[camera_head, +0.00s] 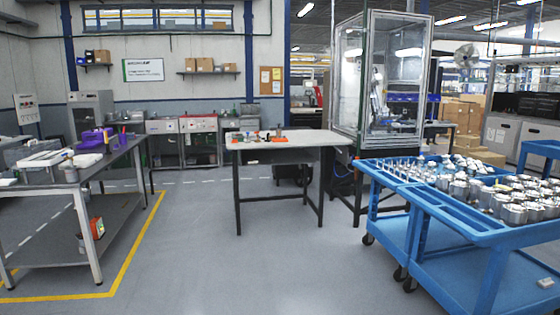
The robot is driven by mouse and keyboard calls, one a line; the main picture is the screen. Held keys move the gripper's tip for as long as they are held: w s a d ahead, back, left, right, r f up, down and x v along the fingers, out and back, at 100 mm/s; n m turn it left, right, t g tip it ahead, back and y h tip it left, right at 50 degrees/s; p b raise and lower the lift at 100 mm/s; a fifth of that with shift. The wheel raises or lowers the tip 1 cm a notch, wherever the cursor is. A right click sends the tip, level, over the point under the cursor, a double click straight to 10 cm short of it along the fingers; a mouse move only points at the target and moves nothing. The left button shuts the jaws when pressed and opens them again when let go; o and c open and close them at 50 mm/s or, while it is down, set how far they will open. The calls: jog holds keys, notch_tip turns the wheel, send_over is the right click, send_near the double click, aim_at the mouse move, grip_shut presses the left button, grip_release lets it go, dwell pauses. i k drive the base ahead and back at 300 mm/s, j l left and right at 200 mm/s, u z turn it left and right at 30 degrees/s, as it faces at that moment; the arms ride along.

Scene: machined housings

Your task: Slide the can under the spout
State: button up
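I cannot make out a can or a spout for certain. A white-topped table (310,140) stands in the middle, some way ahead. On it are small items, among them a small dark upright cylinder (279,131) and low orange pieces (279,139). They are too small to tell whether one is the can or the spout. My gripper and arm are not in view.
A grey workbench (125,150) with a purple item (95,138) stands at left inside yellow floor lines. Blue carts (450,235) loaded with metal parts block the right. A glass enclosure (380,70) stands behind them. The grey floor (210,255) between is clear.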

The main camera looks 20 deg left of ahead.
aim_at(72, 175)
jog(key=u, duration=2.05)
jog(key=i+j+u, duration=0.1)
jog(key=i, duration=0.15)
jog(key=i+j+u, duration=0.2)
jog(key=i, duration=0.9)
jog(key=i+z, duration=0.5)
jog(key=i, duration=0.6)
jog(key=i+j+z, duration=0.1)
jog(key=i+z, duration=0.2)
jog(key=i, duration=0.8)
jog(key=i+u, duration=0.25)
jog(key=i, duration=0.25)
jog(key=i+u, duration=0.3)
jog(key=i, duration=0.8)
jog(key=i+j, duration=0.15)
jog(key=i, duration=0.4)
